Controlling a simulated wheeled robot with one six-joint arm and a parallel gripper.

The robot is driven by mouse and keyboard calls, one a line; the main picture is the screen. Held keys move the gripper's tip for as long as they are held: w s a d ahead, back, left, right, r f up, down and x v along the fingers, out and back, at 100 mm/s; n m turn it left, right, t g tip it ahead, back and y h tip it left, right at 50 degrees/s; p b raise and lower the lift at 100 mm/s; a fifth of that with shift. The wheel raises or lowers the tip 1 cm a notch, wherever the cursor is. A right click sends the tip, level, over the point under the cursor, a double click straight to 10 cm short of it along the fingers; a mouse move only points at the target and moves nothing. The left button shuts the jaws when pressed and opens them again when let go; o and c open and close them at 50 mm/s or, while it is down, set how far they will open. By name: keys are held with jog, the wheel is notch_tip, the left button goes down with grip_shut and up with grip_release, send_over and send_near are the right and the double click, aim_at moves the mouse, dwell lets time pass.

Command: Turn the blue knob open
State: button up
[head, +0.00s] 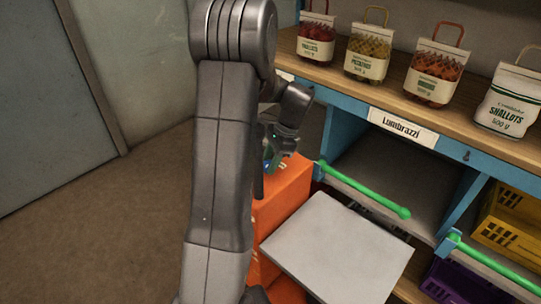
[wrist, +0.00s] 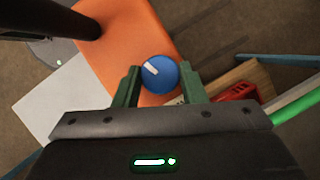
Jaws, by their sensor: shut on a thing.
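The blue knob (wrist: 163,77) is round with a short white mark pointing to the upper left in the wrist view. It sits on an orange box (wrist: 130,38), which also shows in the head view (head: 285,198). My gripper (wrist: 160,84) has its two green fingers on either side of the knob, shut on it. In the head view my gripper (head: 274,160) is at the top of the orange box, partly behind my arm, and the knob is mostly hidden there.
A pale flat panel (head: 335,250) lies beside the orange box. To the right is a blue-edged shelf (head: 345,108) with several labelled sacks on top. Green bars (head: 365,189) stick out from the shelf. Yellow (head: 510,222) and purple crates stand inside it. Open floor lies left.

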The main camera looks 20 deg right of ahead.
jog(key=n+g+p, duration=0.1)
jog(key=n, duration=0.2)
jog(key=n+g+p, duration=0.1)
jog(key=n+p, duration=0.1)
jog(key=n, duration=0.1)
jog(key=shift+w+r+n+g+h, duration=0.1)
jog(key=shift+w+n+g+h, duration=0.1)
jog(key=shift+n+g+h, duration=0.1)
jog(key=n+p, duration=0.1)
jog(key=n, duration=0.1)
jog(key=n+g+h, duration=0.1)
jog(key=n, duration=0.2)
jog(key=shift+w+a+g+p, duration=0.1)
jog(key=shift+g+p, duration=0.2)
jog(key=shift+p, duration=0.1)
jog(key=shift+n+h, duration=0.3)
jog(key=shift+n, duration=0.1)
jog(key=o, duration=1)
jog(key=v, duration=1.3)
jog(key=shift+w+r+p, duration=0.1)
jog(key=shift+r+p, duration=0.2)
jog(key=shift+f, duration=0.1)
